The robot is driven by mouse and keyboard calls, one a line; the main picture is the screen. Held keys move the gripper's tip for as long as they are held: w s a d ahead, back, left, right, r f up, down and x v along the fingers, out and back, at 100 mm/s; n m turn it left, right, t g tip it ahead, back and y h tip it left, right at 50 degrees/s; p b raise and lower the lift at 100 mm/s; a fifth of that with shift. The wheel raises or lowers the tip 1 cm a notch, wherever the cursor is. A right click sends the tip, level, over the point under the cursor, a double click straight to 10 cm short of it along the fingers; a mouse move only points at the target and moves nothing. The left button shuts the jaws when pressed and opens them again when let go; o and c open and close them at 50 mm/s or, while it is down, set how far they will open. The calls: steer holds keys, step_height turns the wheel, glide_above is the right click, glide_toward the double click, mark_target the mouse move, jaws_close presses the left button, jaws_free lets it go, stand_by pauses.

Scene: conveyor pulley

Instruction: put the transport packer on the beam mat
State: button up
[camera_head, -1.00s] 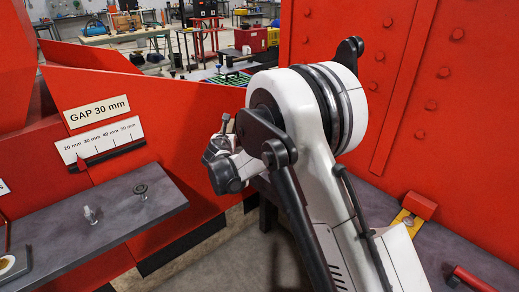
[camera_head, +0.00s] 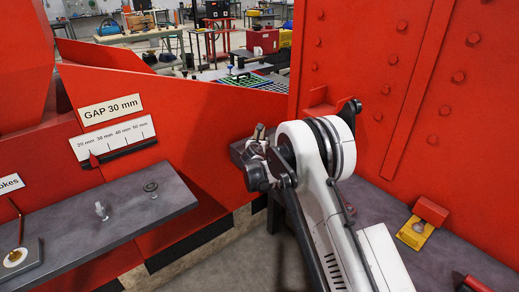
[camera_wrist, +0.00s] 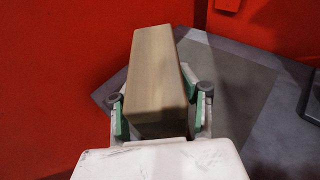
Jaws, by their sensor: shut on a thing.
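The transport packer, a tan wooden-looking block (camera_wrist: 152,60), is between the green-padded fingers of my gripper (camera_wrist: 160,104) in the wrist view. The fingers are shut on its sides, and it extends forward past them. Below and beyond it is a grey surface with a darker square-edged patch (camera_wrist: 238,90), which may be the beam mat; I cannot tell it from a shadow. Whether the block touches that surface is unclear. In the head view my arm's wrist is near the bench at the red wall's corner, and the fingers and block are mostly hidden.
A tall red riveted wall (camera_head: 380,80) rises behind and right of my arm. A grey shelf (camera_head: 120,215) with small metal fittings is at left, under the gap scale (camera_head: 115,140). A yellow plate with a red block (camera_head: 418,228) lies on the right bench.

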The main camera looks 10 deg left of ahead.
steer(key=shift+f, duration=2)
steer(key=shift+f, duration=0.15)
steer(key=o, duration=1.3)
